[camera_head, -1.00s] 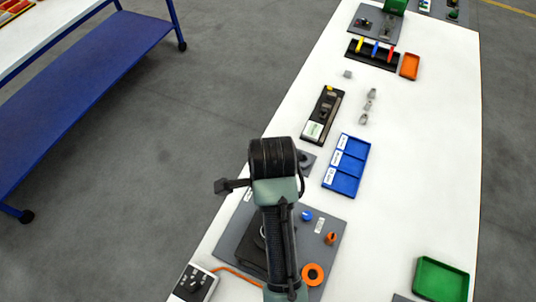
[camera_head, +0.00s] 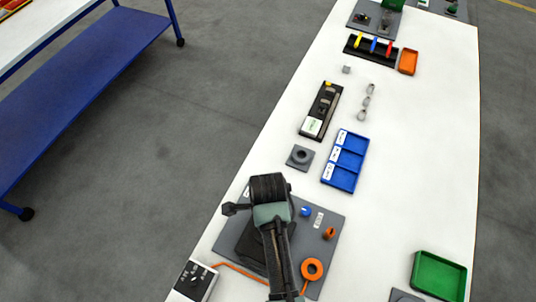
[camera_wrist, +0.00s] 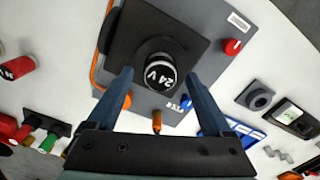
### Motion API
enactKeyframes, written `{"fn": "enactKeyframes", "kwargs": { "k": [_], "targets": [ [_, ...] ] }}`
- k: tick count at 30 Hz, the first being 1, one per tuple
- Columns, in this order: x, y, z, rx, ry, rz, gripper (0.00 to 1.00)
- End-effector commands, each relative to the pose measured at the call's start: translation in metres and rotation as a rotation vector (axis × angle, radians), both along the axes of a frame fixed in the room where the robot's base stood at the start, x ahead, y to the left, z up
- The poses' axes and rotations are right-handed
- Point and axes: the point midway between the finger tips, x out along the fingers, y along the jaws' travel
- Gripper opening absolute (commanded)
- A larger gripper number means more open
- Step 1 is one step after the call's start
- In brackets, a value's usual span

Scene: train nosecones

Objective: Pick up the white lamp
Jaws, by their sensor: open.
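In the wrist view, a round piece (camera_wrist: 159,73) with a dark top marked "24 V" and a pale rim stands on a black square base; I take it for the white lamp. The base sits on a grey board (camera_wrist: 215,63). My gripper (camera_wrist: 160,78) is open, with one finger on each side of the round piece in the picture. I see no contact, and cannot tell whether the fingertips are above it or level with it. In the head view my arm hides the round piece and my fingers.
The board carries a blue knob (camera_head: 305,211), an orange ring (camera_head: 312,269) and a small orange part (camera_head: 329,233). Beyond it are a grey ring holder (camera_head: 300,157) and a blue tray (camera_head: 345,178). A green tray (camera_head: 439,276) stands at right. The white table between them is clear.

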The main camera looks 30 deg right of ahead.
Motion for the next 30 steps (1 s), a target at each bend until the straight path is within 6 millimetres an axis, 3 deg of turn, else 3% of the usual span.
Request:
{"fn": "enactKeyframes", "kwargs": {
  "k": [6, 14, 27, 30],
  "targets": [
    [0.0, 0.0, -0.019, 0.0, 0.0, 0.0, 0.84],
    [0.0, 0.0, -0.02, 0.0, -0.001, 0.0, 0.83],
    [0.0, 0.0, -0.02, 0.0, -0.001, 0.0, 0.04],
    [0.0, 0.0, -0.02, 0.0, -0.002, 0.0, 0.0]
  ]
}}
